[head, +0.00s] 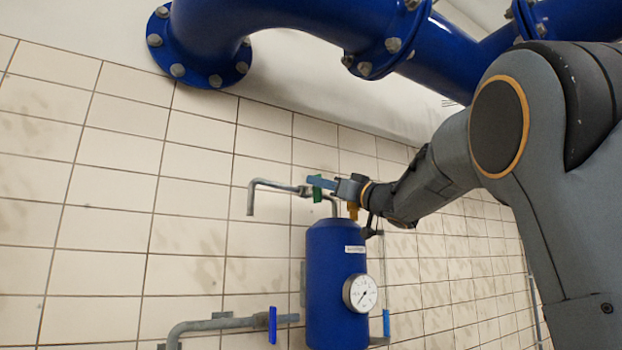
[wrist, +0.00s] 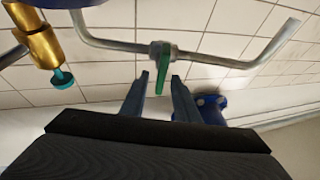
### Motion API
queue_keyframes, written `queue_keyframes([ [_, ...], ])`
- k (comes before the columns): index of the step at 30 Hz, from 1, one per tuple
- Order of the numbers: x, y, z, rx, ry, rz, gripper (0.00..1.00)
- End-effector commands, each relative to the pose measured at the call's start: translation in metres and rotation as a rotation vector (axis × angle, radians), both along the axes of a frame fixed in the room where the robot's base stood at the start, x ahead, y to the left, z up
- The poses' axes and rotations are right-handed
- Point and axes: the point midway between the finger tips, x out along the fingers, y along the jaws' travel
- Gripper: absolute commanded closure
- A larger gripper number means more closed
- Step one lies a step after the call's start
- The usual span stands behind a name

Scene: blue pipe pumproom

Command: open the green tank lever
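The green tank lever (head: 316,186) sits on a thin grey pipe above the blue tank (head: 328,255). In the wrist view the lever (wrist: 160,66) stands crosswise to its pipe (wrist: 205,58) and points toward my gripper. My gripper (wrist: 159,80) is open, with one finger on each side of the lever's free end. I see small gaps beside the lever, so the fingers do not appear to grip it. In the head view my gripper (head: 322,183) reaches the lever from the right, and its fingers partly cover it.
A brass fitting with a teal knob (wrist: 62,76) is close by at the left in the wrist view. A round gauge (head: 360,293) is on the tank. Blue handles (head: 272,325) (head: 386,323) flank the tank low down. Large blue pipes (head: 290,20) run above. A tiled wall lies behind.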

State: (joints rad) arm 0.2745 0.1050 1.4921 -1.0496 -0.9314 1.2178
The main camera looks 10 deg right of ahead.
Motion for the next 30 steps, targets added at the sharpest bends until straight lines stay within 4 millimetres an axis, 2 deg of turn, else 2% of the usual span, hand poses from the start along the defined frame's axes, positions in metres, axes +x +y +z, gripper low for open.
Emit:
queue_keyframes([
  [9,0.034,0.022,0.018,0.000,0.003,0.001,0.72],
  [21,0.040,0.026,0.019,0.001,0.002,-0.001,0.72],
  [26,0.040,0.026,0.019,0.001,0.002,-0.001,0.99],
  [30,0.040,0.026,0.019,0.000,0.001,-0.001,1.00],
])
